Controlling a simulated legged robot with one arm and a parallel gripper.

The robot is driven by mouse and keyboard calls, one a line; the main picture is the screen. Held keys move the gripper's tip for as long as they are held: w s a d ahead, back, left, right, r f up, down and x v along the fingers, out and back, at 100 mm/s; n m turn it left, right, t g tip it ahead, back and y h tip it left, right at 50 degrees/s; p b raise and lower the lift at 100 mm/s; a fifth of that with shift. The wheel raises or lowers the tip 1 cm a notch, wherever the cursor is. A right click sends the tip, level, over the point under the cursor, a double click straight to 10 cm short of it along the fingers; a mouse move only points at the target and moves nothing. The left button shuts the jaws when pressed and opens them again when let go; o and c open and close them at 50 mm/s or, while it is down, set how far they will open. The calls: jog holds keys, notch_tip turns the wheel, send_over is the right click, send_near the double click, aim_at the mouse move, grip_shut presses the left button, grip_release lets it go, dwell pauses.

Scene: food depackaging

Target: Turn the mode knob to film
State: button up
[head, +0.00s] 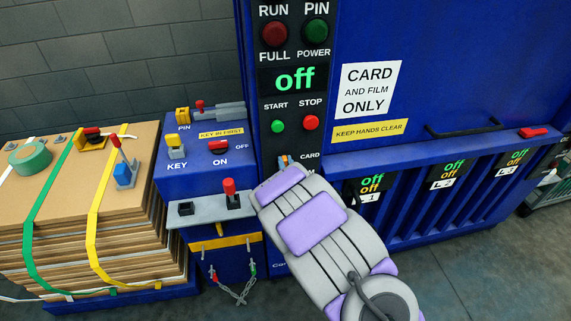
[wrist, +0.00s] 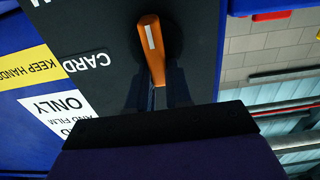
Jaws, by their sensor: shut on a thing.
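The mode knob is an orange lever with a white line (wrist: 149,32) on a dark round base in the wrist view. It stands on the black control panel (head: 262,130). In that view, which is upside down, the line runs nearly up the picture, leaning slightly left, and the CARD label is to the left. In the head view only a small orange bit of the knob (head: 284,160) shows beside the CARD label; my gripper hides the rest and most of the lower label. My gripper (wrist: 153,95) is shut on the knob's near end, its dark fingers on either side.
A blue key box (head: 190,130) and a grey shelf with a red-topped lever (head: 229,192) stand left of my arm. Strapped cardboard (head: 60,190) is stacked farther left. Green START (head: 278,126) and red STOP (head: 311,122) buttons sit just above the knob. The display (head: 294,78) reads off.

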grip_shut()
jog(key=shift+a+n, duration=0.15)
jog(key=shift+n, duration=0.15)
jog(key=shift+s+a+f+n+b, duration=0.15)
jog(key=shift+a+n+b, duration=0.1)
jog(key=shift+n+b, duration=0.85)
jog(key=shift+a+f+n+b, duration=0.1)
jog(key=shift+a+n+b, duration=0.3)
jog(key=shift+n, duration=1.25)
jog(key=shift+s+a+f+n+b, duration=0.1)
jog(key=shift+f+n+b, duration=0.05)
jog(key=shift+n+b, duration=1.05)
jog(key=shift+n, duration=0.25)
jog(key=o, duration=0.6)
grip_release()
jog(key=shift+a, duration=0.15)
